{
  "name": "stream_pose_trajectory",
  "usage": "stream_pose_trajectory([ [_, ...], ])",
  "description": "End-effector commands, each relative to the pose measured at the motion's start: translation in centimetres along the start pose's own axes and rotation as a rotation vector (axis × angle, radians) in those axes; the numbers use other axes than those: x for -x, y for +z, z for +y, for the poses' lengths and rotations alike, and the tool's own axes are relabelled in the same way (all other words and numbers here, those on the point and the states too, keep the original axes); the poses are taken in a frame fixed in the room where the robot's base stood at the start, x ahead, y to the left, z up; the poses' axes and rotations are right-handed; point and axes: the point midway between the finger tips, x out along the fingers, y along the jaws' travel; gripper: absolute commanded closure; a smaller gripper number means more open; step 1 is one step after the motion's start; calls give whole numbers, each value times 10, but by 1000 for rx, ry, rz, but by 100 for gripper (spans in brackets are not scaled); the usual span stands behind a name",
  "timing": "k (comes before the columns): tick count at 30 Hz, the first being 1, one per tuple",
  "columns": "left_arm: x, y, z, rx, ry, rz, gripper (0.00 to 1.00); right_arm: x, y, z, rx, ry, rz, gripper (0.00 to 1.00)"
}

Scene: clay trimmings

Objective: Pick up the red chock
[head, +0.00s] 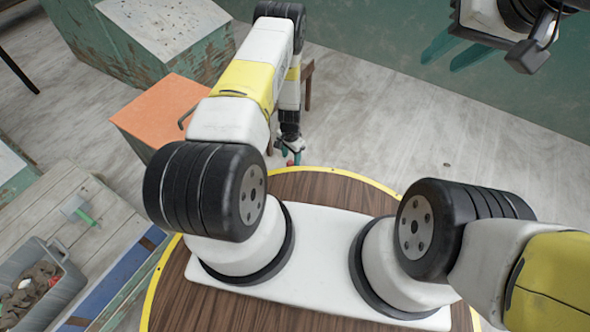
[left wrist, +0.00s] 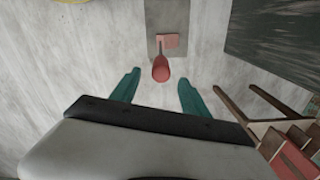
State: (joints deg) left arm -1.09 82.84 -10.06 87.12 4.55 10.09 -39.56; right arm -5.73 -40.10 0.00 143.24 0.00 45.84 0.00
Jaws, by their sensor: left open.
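In the left wrist view a rounded red piece (left wrist: 161,70) shows between and just beyond my fingertips, with a thin stem leading to a flat pinkish-red block (left wrist: 170,41). I cannot tell which of these is the red chock, or if they are one object. My right gripper (head: 456,52) is open and empty at the upper right.
A grey strip (left wrist: 165,14) lies behind the red pieces. Wooden legs (left wrist: 240,118) stand right of my left gripper. An orange-topped box (head: 160,108) stands left of my arm. A grey bin (head: 62,285) with brown scraps is at lower left. Bare floor (head: 390,115) lies right.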

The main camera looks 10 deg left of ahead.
Motion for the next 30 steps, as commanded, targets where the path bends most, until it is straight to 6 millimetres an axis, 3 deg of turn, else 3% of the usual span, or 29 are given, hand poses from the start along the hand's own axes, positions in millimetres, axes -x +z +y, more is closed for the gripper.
stream_pose_trajectory([
  [16,-69,7,-1,0,1,-1,46,0,0,0,0,0,0,64],
  [26,-77,6,-1,0,1,0,46,0,0,0,0,0,0,64],
  [30,-77,6,-1,0,1,-1,72,0,0,0,0,0,0,64],
])
